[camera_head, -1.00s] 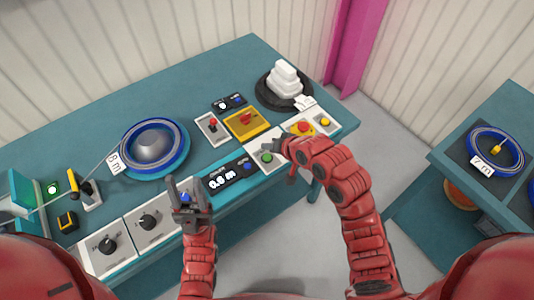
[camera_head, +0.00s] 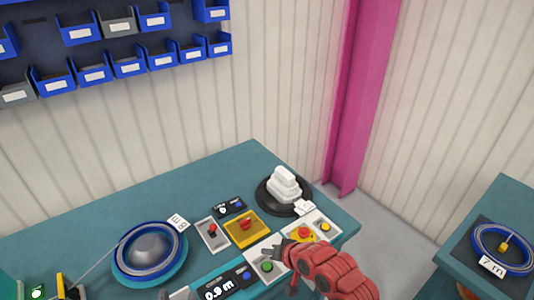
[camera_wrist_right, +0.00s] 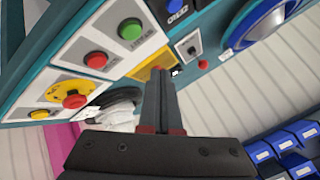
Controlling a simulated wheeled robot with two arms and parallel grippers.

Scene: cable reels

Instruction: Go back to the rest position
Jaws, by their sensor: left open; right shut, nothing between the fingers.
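My right gripper (camera_head: 283,256) is shut and empty, over the row of button panels at the table's front right edge. In the right wrist view its fingers (camera_wrist_right: 161,90) are together, with a green button (camera_wrist_right: 130,29) and a red button (camera_wrist_right: 96,60) beyond them. In the head view the green button (camera_head: 267,266) is just left of the gripper. I cannot tell whether the fingers touch a panel. My left gripper is not in view.
A blue cable reel (camera_head: 149,250) sits on the teal table (camera_head: 95,222), left of a display (camera_head: 219,288) reading 0.9 m. A white stack (camera_head: 285,184) stands on a black disc. Another reel (camera_head: 502,248) lies on the right table. Blue bins (camera_head: 128,62) hang on the wall.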

